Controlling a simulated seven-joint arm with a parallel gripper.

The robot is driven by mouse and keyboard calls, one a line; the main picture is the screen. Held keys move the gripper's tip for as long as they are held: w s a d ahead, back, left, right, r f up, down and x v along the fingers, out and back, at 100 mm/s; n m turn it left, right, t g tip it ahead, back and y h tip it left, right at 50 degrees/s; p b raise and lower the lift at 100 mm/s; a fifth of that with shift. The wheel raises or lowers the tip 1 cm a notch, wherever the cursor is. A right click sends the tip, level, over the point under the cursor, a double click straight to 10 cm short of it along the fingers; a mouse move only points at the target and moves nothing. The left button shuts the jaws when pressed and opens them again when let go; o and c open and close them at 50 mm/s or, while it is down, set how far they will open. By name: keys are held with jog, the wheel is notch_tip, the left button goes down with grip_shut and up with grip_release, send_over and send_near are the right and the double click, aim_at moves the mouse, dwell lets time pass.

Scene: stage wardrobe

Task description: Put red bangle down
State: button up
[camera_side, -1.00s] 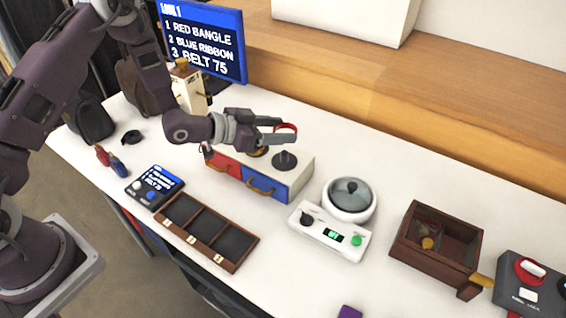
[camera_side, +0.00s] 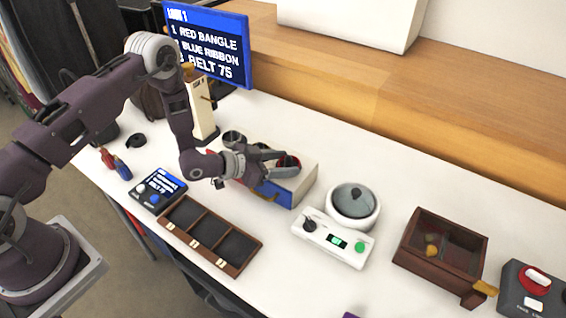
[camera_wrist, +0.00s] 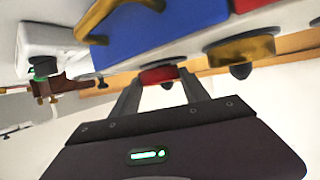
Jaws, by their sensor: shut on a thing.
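The red bangle (camera_side: 289,163) is between the fingertips of my gripper (camera_side: 280,160), which is shut on it low over the right end of the red and blue drawer box (camera_side: 300,184). In the wrist view the bangle (camera_wrist: 160,74) shows between the two fingers (camera_wrist: 160,92). The dark tip of the right post (camera_wrist: 167,85) sticks out past it, so the bangle appears to be around this post. I cannot tell whether it touches the post's base. A gold bangle (camera_wrist: 240,50) sits around the other post. My fingers partly hide the box top in the side view.
A sign (camera_side: 208,45) lists red bangle, blue ribbon and belt 75. An empty three-part tray (camera_side: 210,235) lies in front of the box.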

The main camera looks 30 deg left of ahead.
jog(key=shift+f, duration=0.1)
jog(key=o, duration=1.3)
jog(key=shift+o, duration=0.2)
